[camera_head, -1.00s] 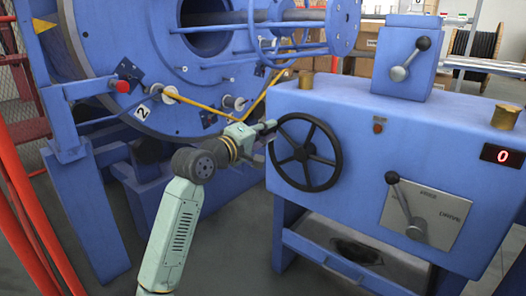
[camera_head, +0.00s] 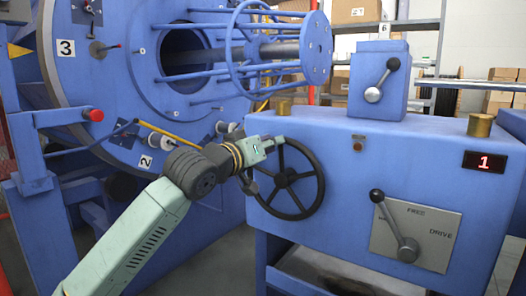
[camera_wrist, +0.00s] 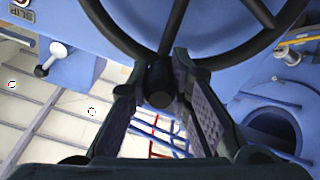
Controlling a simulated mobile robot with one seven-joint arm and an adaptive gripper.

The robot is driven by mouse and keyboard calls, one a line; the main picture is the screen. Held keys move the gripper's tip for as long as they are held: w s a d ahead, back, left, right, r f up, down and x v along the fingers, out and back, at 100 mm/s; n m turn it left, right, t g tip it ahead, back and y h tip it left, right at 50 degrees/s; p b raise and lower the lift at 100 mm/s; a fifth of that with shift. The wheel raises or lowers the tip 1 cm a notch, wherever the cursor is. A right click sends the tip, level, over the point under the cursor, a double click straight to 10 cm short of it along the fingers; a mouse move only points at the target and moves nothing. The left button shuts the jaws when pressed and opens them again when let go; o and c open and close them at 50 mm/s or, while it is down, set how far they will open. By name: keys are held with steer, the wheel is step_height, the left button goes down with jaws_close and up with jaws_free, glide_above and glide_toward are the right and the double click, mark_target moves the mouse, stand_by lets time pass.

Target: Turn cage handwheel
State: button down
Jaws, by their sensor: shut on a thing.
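The black handwheel (camera_head: 321,182) with spokes is mounted on the front left of the blue control housing (camera_head: 400,155). My gripper (camera_head: 276,143) is at the wheel's upper edge. In the wrist view my gripper (camera_wrist: 158,98) has its two fingers on either side of a dark round handle (camera_wrist: 160,82) at the handwheel's rim (camera_wrist: 115,30), shut on it. The blue cage disc (camera_head: 110,75) stands behind on the left, with number plates 3 (camera_head: 66,48) and 2 (camera_head: 145,162). A red display (camera_head: 484,161) reads 1.
A lever (camera_head: 394,225) sits on the FREE/DRIVE plate right of the wheel. Another lever (camera_head: 381,80) is on the box on top. A red knob (camera_head: 95,115) is on the left frame. Blue cage rods (camera_head: 210,55) project above my gripper.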

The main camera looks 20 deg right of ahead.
steer(key=shift+s+d+m, duration=0.35)
steer(key=shift+s+m, duration=0.15)
steer(key=shift+m, duration=0.1)
steer(key=c, duration=1.5)
jaws_free()
steer(key=shift+o, duration=0.2)
steer(key=v, duration=1.2)
